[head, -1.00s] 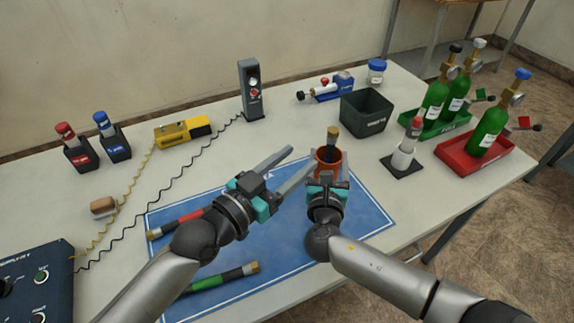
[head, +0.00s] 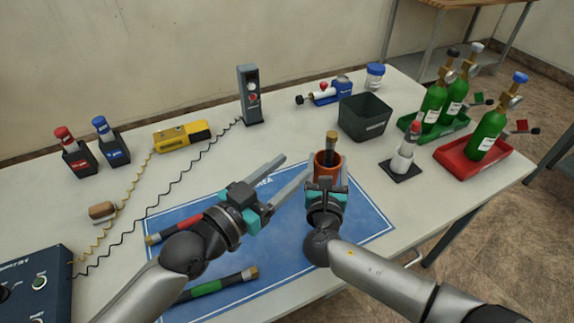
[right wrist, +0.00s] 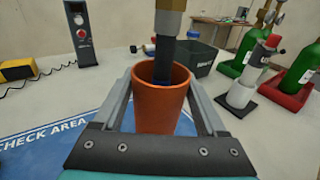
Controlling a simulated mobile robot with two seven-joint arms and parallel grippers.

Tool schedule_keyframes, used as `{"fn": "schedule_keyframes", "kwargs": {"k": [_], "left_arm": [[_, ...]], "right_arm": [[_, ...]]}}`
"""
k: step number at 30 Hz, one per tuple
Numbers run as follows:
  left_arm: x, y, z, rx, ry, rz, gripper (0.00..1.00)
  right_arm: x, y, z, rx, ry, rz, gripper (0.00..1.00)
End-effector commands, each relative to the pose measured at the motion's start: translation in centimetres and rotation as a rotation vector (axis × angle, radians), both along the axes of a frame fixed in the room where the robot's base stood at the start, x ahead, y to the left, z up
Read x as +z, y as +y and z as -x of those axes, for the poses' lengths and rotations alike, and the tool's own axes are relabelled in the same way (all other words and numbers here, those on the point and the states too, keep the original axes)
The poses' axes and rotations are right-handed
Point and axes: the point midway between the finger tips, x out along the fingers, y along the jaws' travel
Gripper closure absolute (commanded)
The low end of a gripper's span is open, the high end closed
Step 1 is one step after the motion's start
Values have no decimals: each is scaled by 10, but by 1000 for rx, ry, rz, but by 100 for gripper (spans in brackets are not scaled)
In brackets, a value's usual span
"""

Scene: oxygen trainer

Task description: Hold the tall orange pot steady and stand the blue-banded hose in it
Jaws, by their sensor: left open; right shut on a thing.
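The tall orange pot (head: 322,172) stands upright at the back right of the blue mat; it also shows in the right wrist view (right wrist: 158,108). My right gripper (head: 327,172) is shut on the pot, one finger on each side of it. The blue-banded hose (head: 331,148) stands nearly upright in the pot, its brass end up; in the right wrist view its dark shaft (right wrist: 166,55) goes into the mouth with some blue at the rim. Its lower end is hidden. My left gripper (head: 295,174) is open and empty, left of the pot and apart from the hose.
A red-banded hose (head: 160,234) and a green-banded hose (head: 215,286) lie on the blue mat (head: 370,215), partly behind my left arm. A dark bin (head: 365,117), a white holder on a black base (head: 401,168) and trays of green cylinders (head: 485,135) stand to the right.

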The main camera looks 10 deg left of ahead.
Motion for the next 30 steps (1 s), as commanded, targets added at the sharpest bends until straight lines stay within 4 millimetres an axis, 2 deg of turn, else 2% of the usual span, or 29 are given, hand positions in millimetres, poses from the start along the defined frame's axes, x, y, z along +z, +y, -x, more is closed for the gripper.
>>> {"fn": "schedule_keyframes", "kwargs": {"k": [1, 2, 8, 16, 20, 26, 30], "left_arm": [[0, 0, 0, 0, 0, 0, 42], [0, 0, 0, 0, 0, 0, 42], [0, 0, 0, 0, 0, 0, 42], [0, 0, 0, 0, 0, 0, 42], [0, 0, 0, 0, 0, 0, 42], [0, 0, 0, 0, 0, 0, 42], [0, 0, 0, 0, 0, 0, 42]], "right_arm": [[0, 0, 0, 0, -1, 0, 82], [0, 0, 0, 0, -1, 0, 24], [0, 0, 0, 0, -1, 0, 1], [0, 0, 1, 0, 0, 0, 0], [-1, 0, 8, 1, 1, -2, 0], [1, -2, 34, 1, 2, -2, 0], [2, -2, 61, 2, 3, -1, 0]]}}
